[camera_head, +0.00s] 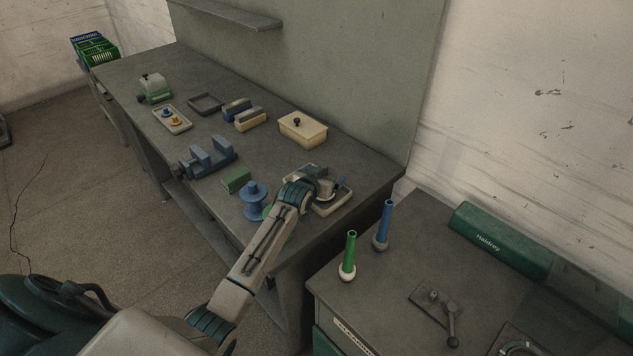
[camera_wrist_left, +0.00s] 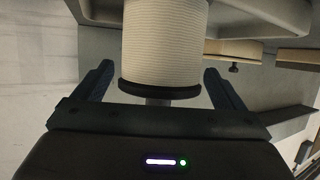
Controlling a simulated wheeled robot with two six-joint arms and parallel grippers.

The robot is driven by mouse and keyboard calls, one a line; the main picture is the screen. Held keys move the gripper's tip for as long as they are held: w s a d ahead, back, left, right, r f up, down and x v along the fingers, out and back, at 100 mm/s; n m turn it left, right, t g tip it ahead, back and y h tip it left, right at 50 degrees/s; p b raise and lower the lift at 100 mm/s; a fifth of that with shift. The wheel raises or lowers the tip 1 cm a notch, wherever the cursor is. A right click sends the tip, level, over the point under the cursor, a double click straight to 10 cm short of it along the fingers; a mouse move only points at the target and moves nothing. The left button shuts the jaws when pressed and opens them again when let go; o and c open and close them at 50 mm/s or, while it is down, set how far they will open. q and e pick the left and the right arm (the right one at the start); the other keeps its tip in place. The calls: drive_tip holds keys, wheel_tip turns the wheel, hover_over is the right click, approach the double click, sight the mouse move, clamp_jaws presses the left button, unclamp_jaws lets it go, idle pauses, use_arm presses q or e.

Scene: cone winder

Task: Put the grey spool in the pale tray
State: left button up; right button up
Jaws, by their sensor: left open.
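The pale tray (camera_head: 330,211) lies near the bench's front right end, partly hidden by my left gripper. My left gripper (camera_head: 329,189) is low over it. In the wrist view, which is upside down, a spool (camera_wrist_left: 163,40) with pale grey winding and a dark end flange is between the open fingers of my left gripper (camera_wrist_left: 158,85). There are gaps on both sides of the flange. The tray's rim (camera_wrist_left: 268,14) shows beyond it. The spool's far end is cut off, so I cannot tell whether it rests on the tray floor. My right gripper is out of view.
A cream lidded box (camera_head: 302,130) is behind the tray. Green (camera_head: 349,257) and blue (camera_head: 387,226) posts stand on the right-hand cabinet.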

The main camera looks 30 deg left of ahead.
use_arm(q)
drive_tip(key=b+v, duration=0.2)
drive_tip(key=v, duration=0.9)
drive_tip(key=shift+s+r, duration=0.15)
drive_tip(key=shift+s, duration=0.15)
